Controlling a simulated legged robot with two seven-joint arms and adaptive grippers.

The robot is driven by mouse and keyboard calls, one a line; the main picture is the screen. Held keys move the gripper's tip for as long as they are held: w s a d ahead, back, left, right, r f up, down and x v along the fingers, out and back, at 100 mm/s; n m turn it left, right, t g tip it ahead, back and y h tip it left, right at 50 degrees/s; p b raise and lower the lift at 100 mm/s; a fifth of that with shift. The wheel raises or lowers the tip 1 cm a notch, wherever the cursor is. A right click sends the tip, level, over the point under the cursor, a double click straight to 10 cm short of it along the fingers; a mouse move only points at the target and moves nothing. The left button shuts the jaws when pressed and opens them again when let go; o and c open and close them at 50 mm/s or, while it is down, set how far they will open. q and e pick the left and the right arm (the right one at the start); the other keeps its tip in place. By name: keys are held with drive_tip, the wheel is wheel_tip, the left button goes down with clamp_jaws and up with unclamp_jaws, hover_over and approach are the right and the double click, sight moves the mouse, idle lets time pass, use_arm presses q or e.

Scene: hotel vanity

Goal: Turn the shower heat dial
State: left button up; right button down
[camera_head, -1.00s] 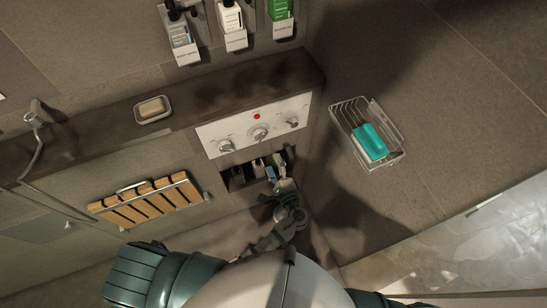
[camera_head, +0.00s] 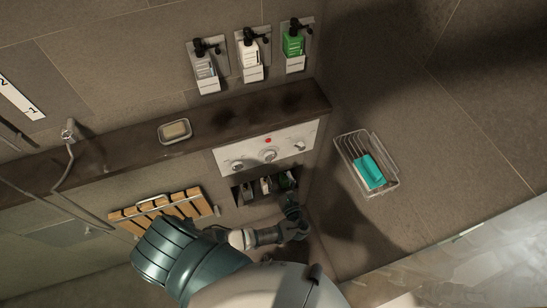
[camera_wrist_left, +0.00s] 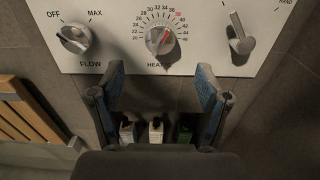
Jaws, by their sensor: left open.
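The heat dial (camera_head: 268,156) is the middle knob on the white control panel (camera_head: 250,151). In the left wrist view the dial (camera_wrist_left: 161,40), labelled HEAT and ringed with numbers, has its red-marked pointer tilted up and right. My left gripper (camera_head: 292,212) is below the panel, in front of the wall. In the wrist view its two fingers (camera_wrist_left: 160,73) are spread, with the dial just above the gap between their tips. It is empty and not visibly touching the dial. My right gripper is not in view.
The flow knob (camera_wrist_left: 73,38) is left of the dial and a lever knob (camera_wrist_left: 240,38) right. Small bottles (camera_head: 266,185) stand in a niche below the panel. A wire basket (camera_head: 390,185) with a teal item is on the right wall. A slatted wooden rack (camera_head: 190,203) is to the left.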

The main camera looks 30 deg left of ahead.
sight(271, 159)
use_arm(q)
drive_tip(key=x, duration=1)
drive_tip(key=shift+w+a, duration=0.1)
drive_tip(key=shift+w, duration=0.1)
